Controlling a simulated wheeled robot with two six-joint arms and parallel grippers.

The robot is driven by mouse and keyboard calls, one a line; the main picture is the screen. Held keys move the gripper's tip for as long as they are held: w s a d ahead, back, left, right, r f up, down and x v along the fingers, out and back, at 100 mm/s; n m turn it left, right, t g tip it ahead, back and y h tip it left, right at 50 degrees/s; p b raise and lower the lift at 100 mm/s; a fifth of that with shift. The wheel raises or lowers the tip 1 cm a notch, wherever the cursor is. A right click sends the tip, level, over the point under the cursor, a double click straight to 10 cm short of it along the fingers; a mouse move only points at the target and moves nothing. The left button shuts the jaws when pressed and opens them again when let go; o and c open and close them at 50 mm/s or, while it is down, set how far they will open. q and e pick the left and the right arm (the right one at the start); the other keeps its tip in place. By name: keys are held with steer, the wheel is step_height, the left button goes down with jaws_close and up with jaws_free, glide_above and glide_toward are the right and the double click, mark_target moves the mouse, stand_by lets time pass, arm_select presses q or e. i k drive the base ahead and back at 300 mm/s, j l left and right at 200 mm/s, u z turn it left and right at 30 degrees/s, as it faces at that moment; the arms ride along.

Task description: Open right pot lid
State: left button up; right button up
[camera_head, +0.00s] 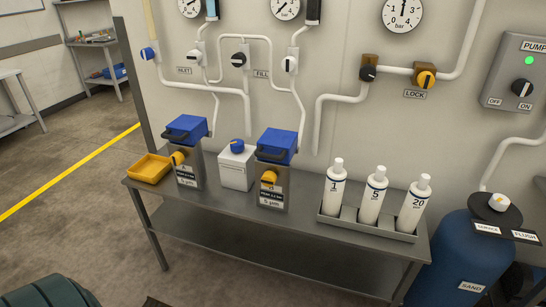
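The right pot (273,187) is a grey metal box with a label reading 5 µm and a yellow knob (269,177) on its front. Its blue lid (278,141) sits on top, looks closed, and has a dark handle at the front. The left pot (187,172) is similar, with its own blue lid (187,126) on top and a yellow knob. Both stand on a grey metal bench. Neither of my grippers is in view.
A white canister with a blue cap (236,168) stands between the pots. A yellow tray (148,169) is left of them. A rack (368,228) with three white bottles stands to the right. The wall behind has pipes and valves. A blue sand tank (455,265) stands at right.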

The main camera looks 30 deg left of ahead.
mark_target(275, 145)
steer(key=j+z, duration=0.1)
steer(key=j, duration=1.2)
